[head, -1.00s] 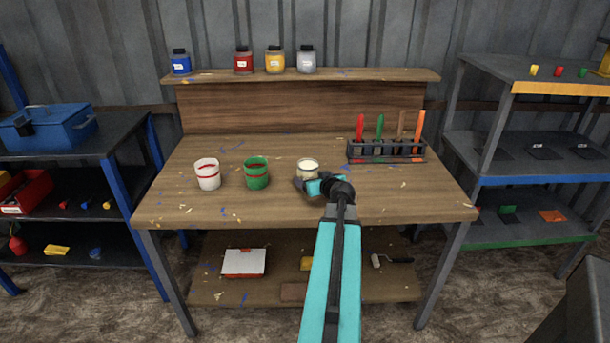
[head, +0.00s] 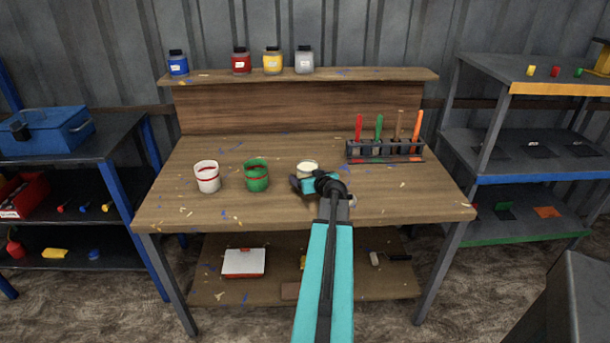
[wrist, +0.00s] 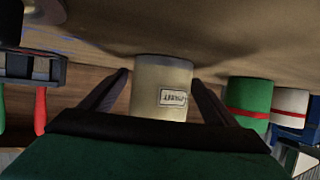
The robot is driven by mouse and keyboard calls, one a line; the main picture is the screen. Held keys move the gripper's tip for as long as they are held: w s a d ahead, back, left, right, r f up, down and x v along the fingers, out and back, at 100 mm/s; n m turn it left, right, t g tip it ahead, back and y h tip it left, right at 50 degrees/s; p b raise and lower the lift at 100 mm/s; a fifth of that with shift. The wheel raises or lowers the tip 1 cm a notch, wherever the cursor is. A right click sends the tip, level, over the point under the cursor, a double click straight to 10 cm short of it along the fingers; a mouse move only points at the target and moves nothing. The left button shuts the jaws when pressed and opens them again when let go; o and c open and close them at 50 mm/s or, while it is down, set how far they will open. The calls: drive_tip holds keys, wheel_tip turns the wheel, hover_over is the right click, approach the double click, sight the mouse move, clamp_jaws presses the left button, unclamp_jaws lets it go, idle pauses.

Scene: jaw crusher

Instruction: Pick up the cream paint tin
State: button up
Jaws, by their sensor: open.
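The cream paint tin (head: 307,167) stands on the workbench, right of the green tin. In the head view its cream top shows and my gripper hides its lower part. In the wrist view, which appears upside down, the tin (wrist: 162,88) with its label sits between the two dark fingers of my gripper (wrist: 160,92). The fingers are open, one on either side. Small gaps seem to show beside the tin; I cannot tell whether either finger touches it. My gripper (head: 305,186) is low over the bench in the head view.
A green tin (head: 256,176) and a white tin with a red band (head: 207,177) stand to the left. A rack (head: 385,150) of coloured-handled tools stands at the back right. Several jars line the upper shelf (head: 350,75). The bench front (head: 230,217) is mostly clear.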

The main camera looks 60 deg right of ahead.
drive_tip(key=shift+w, duration=0.1)
idle(0.4)
drive_tip(key=c, duration=1.6)
drive_tip(key=shift+o, duration=0.2)
drive_tip(key=shift+r, duration=0.2)
drive_tip(key=shift+r+b, duration=0.35)
drive_tip(key=shift+r, duration=0.8)
drive_tip(key=s+b, duration=0.1)
drive_tip(key=s, duration=0.4)
drive_tip(key=s+d+r+b, duration=0.1)
drive_tip(key=s, duration=0.4)
drive_tip(key=s+r+b, duration=0.1)
drive_tip(key=s+b, duration=0.1)
drive_tip(key=s, duration=0.4)
drive_tip(key=shift+d+r, duration=0.2)
drive_tip(key=shift+d, duration=0.05)
